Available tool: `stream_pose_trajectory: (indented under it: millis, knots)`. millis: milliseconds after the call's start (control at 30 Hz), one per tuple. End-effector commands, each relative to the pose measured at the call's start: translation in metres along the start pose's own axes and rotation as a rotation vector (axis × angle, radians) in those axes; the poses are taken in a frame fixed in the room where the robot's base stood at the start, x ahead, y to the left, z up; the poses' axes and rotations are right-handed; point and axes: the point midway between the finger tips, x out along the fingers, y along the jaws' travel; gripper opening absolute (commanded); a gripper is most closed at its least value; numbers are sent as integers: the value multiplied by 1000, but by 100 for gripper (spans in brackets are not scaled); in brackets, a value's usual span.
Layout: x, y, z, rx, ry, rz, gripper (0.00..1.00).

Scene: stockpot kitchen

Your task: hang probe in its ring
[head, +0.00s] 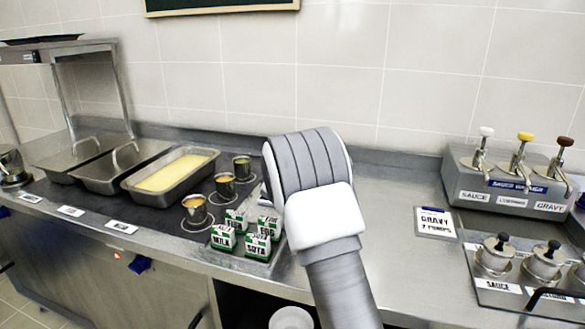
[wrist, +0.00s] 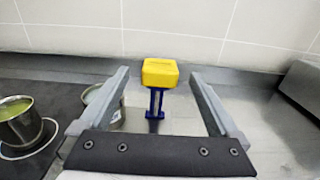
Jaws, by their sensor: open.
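A yellow block-shaped head on a blue stem, which looks like the probe (wrist: 160,73), stands upright on or just above the steel counter in the wrist view. My gripper (wrist: 158,80) is open, with one finger to each side of the yellow head in the picture. No contact shows, and I cannot tell how far ahead of the fingertips the head is. In the head view my own arm hides the gripper and the probe. I cannot make out the probe's ring in either view.
In the head view, green-and-white cartons (head: 246,236) stand left of my arm. The sauce pump unit (head: 512,180) is at right.

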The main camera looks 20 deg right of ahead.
Motion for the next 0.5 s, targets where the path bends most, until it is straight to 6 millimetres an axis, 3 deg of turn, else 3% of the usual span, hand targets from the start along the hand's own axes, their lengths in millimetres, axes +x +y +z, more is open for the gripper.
stream_pose_trajectory:
  millis: [500]
  knots:
    - [-100, 1, 1, -1, 1, 3, 97]
